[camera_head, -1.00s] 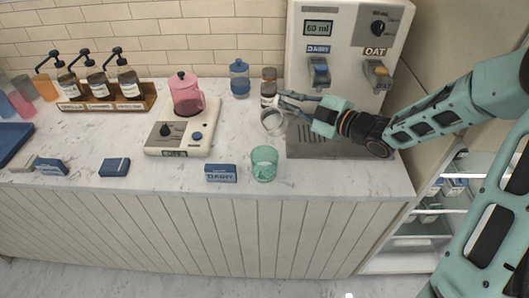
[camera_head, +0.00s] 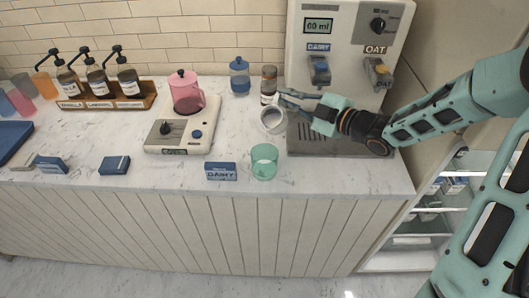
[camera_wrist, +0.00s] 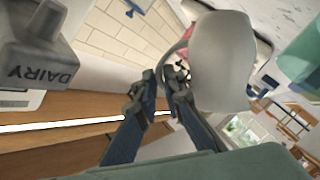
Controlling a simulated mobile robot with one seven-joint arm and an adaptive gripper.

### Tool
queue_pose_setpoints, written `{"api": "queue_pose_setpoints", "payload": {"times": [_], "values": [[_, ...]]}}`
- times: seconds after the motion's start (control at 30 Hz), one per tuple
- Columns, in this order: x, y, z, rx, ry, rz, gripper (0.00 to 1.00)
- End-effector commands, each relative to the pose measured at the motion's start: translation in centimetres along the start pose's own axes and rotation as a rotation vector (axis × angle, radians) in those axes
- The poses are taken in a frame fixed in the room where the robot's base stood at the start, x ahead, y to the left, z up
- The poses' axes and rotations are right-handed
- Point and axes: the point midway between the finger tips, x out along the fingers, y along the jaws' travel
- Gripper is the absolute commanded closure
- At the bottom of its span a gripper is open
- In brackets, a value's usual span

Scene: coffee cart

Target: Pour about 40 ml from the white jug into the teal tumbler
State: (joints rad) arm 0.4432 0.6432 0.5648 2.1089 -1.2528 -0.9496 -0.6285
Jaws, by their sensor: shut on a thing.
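The white jug (camera_head: 272,121) is held in the air by my gripper (camera_head: 286,102), above and behind the tumbler. It looks tilted, with its opening partly facing the body camera. In the wrist view the jug (camera_wrist: 224,62) is a large pale shape right of my fingers (camera_wrist: 163,88), which are shut on its handle side. The teal tumbler (camera_head: 264,163) stands upright near the counter's front edge, apart from the jug. In the wrist view a teal shape (camera_wrist: 302,58) at the right edge appears to be the tumbler. I cannot see liquid in either vessel.
A blue DAIRY sign (camera_head: 221,172) stands left of the tumbler. The milk dispenser (camera_head: 345,50) reads 60 ml and stands behind my gripper. A brown jar (camera_head: 268,84) and a blue jar (camera_head: 239,77) stand behind.

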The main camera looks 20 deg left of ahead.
Motion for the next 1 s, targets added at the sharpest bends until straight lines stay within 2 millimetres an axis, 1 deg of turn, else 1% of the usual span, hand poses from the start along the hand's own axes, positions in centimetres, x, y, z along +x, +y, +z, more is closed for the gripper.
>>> {"api": "queue_pose_setpoints", "payload": {"times": [0.67,1.0], "values": [[0.03,0.16,-0.08,0.003,0.001,0.000,1.00],[0.38,1.02,0.23,0.082,-0.015,-0.039,1.00]]}}
